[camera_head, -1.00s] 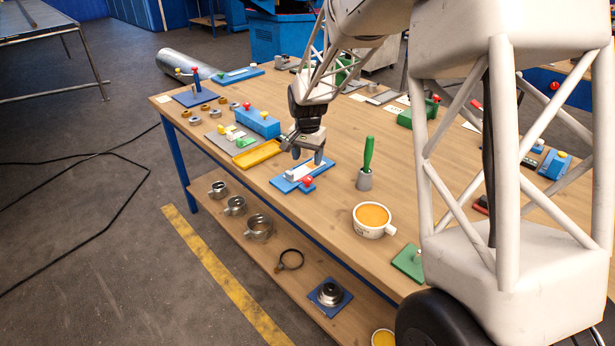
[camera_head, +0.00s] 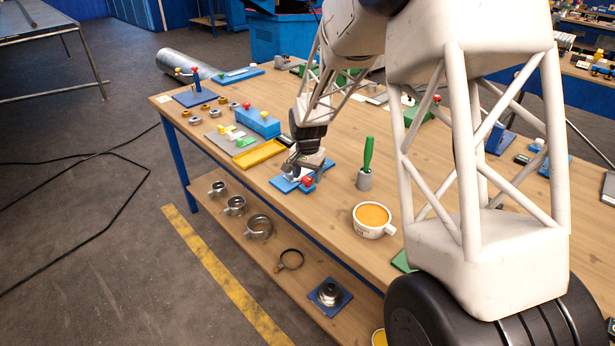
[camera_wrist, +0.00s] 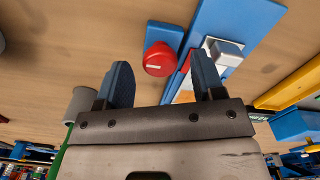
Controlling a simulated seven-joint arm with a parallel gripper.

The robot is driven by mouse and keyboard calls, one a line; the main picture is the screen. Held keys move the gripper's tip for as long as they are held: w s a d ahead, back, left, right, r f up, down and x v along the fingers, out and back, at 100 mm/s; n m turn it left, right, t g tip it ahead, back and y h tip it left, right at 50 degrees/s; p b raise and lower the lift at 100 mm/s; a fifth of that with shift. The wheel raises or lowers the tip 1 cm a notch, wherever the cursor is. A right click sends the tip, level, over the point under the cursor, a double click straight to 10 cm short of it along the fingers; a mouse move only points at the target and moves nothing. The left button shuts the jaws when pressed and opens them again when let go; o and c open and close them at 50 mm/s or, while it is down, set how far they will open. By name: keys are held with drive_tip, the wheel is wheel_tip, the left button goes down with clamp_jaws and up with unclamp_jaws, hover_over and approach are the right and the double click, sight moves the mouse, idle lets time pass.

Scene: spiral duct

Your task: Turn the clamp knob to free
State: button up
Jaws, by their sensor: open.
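The clamp knob (camera_wrist: 159,59) is a red round cap with a pale mark, on a small blue block joined to a blue base plate (camera_wrist: 236,22). In the head view the red knob (camera_head: 307,181) sits at the near right corner of the blue plate (camera_head: 283,186). My gripper (camera_wrist: 160,82) is open. In the wrist view the knob appears between the directions of its two fingers, just beyond the tips, with no contact visible.
A grey holder with a green-handled tool (camera_head: 366,165) stands right of the plate. A yellow tray (camera_head: 259,154) lies to the left. A cup of orange contents (camera_head: 372,219) stands nearer the table's front edge. Bare wood lies between the plate and the cup.

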drive_tip(key=shift+f, duration=0.45)
drive_tip(key=shift+c, duration=0.3)
drive_tip(key=c, duration=0.9)
drive_tip(key=shift+o, duration=0.2)
